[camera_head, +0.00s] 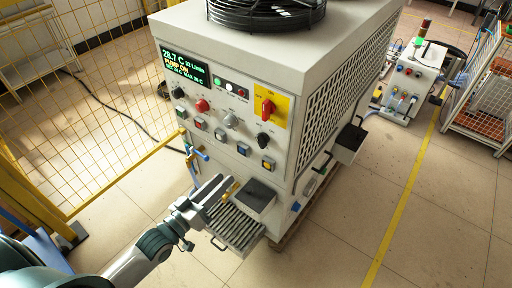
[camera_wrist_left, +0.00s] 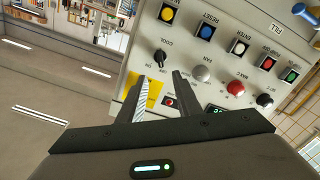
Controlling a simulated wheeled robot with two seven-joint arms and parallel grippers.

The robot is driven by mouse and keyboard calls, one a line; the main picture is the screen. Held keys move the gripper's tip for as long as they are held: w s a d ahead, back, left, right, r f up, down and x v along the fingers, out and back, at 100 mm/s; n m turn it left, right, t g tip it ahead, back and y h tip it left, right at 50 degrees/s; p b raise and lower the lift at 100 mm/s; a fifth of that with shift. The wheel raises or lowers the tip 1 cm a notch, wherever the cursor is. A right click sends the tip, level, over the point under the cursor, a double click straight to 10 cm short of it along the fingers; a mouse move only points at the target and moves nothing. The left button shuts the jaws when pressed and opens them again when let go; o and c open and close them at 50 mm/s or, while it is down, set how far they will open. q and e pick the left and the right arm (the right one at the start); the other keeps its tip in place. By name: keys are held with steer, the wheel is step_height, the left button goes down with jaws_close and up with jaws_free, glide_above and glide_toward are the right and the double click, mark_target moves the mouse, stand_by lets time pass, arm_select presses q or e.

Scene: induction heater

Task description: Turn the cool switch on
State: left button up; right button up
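The cool switch (camera_wrist_left: 160,57) is a black rotary knob under the label COOL, with OFF and ON marks beside it. Its pointer direction is too small to read surely. In the head view it appears as the black knob (camera_head: 263,139) below the red switch on a yellow plate. My left gripper (camera_head: 226,184) is in front of the panel's lower part, in the head view. In the left wrist view its two fingers (camera_wrist_left: 159,76) are apart with nothing held between them, their tips near the knob; contact does not show. My right gripper is out of view.
The heater cabinet (camera_head: 335,40) carries a display (camera_head: 184,66) reading 28.7 C and PUMP ON. A red switch on a yellow plate (camera_head: 282,105) and several buttons are close to the knob. A ribbed tray (camera_head: 236,228) juts out below. A yellow mesh fence (camera_head: 110,110) stands left.

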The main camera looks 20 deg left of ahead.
mark_target(260, 145)
arm_select(q)
steer(key=p+x, duration=0.4)
steer(key=x, duration=1.3)
steer(key=shift+w, duration=0.1)
steer(key=shift+c, duration=0.3)
jaws_close()
